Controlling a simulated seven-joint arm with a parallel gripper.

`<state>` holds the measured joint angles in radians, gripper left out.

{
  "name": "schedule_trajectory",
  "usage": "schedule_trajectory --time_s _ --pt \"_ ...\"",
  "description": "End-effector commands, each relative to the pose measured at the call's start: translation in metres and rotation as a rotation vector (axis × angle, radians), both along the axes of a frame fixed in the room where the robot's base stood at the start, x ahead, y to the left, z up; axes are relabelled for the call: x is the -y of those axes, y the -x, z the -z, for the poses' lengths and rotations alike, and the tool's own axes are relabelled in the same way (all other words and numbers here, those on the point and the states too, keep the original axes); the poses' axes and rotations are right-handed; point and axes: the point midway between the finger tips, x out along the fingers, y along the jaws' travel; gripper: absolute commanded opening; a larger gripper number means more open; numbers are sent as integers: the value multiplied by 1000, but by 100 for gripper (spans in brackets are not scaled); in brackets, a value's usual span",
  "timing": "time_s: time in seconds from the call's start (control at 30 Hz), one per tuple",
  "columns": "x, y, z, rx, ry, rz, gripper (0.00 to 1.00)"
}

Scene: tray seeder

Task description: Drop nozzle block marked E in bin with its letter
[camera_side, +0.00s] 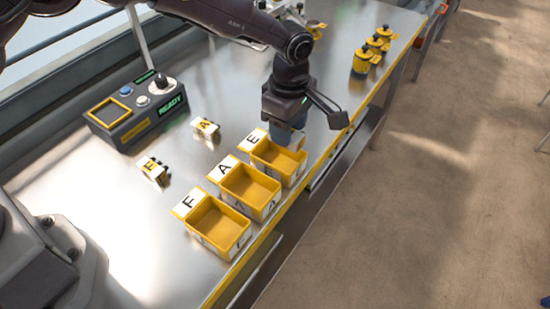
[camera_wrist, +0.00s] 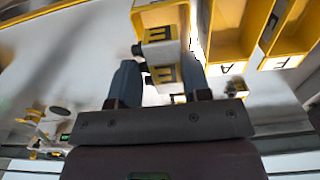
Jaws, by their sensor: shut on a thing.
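My gripper (camera_side: 288,122) is low above the far end of the bin marked E (camera_side: 279,163), in the side view. In the wrist view its blue fingers (camera_wrist: 160,82) are shut on a yellow and white nozzle block (camera_wrist: 163,74), whose black letter looks like an E. The fingers hide the block in the side view. The E bin's yellow edge (camera_wrist: 160,14) shows just beyond the block in the wrist view; I cannot tell if they touch. Another block (camera_side: 153,170) stands on the table at left, its small letter looking like E or F.
Bins marked A (camera_side: 249,190) and F (camera_side: 217,228) stand in a row nearer the camera, along the table edge. A block marked A (camera_side: 206,128) and a control box (camera_side: 135,112) are behind them. Several yellow-topped pots (camera_side: 366,62) stand at the far end.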

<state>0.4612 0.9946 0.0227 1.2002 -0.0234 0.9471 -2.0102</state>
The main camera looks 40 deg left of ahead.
Motion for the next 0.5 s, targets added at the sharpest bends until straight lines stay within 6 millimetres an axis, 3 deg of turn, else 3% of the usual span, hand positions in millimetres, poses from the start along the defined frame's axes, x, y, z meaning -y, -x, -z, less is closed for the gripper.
schedule_trajectory --time_s 0.03,0.13,0.17,0.5 --pt "0 0 0 1 0 0 49" --pt "0 0 0 1 0 0 72" --pt "0 0 0 1 0 0 74" --pt "0 0 -6 1 0 1 74"
